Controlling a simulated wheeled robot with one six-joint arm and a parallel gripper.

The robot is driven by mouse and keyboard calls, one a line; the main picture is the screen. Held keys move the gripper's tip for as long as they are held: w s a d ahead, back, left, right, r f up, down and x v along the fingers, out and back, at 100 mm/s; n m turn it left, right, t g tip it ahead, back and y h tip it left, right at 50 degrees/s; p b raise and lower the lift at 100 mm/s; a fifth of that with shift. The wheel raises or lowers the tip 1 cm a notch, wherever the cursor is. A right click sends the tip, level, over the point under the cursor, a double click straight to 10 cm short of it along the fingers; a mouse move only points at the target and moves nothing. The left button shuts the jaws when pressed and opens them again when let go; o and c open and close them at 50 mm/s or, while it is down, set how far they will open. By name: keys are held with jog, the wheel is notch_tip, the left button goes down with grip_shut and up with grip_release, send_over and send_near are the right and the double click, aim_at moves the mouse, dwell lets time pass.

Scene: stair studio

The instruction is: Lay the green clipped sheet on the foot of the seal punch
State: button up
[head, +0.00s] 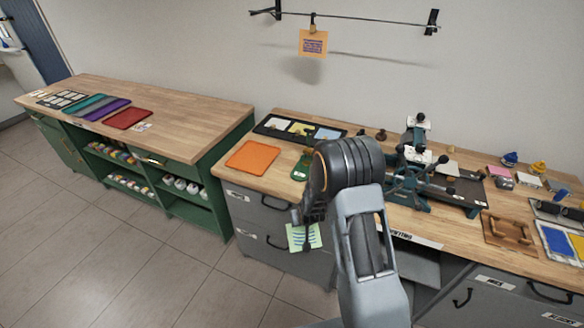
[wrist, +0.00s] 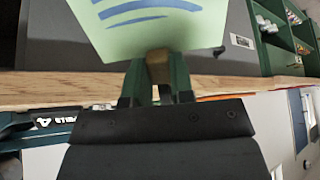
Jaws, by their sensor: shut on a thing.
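The green clipped sheet (head: 303,237) hangs from my gripper (head: 308,213), in front of the grey drawers and below the bench top. In the wrist view the pale green sheet (wrist: 150,28) has blue wavy lines. Its brass-coloured clip (wrist: 158,68) is between my gripper's fingers (wrist: 157,85), which are shut on it. A green piece (head: 302,167) on the bench, right of the orange mat, is partly hidden by my arm; it may be the seal punch's foot, but I cannot tell. A teal machine with dark handles (head: 407,185) stands right of my arm.
An orange mat (head: 252,157) and a black tray with cards (head: 277,126) lie on the bench's left part. A wooden frame (head: 509,230) and small items crowd its right. An orange sheet (head: 313,43) hangs from a wall rail. Floor left is clear.

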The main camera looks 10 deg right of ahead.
jog(key=shift+s+f+g, duration=0.2)
jog(key=shift+f+g, duration=0.1)
jog(key=shift+g, duration=0.4)
jog(key=shift+b, duration=0.35)
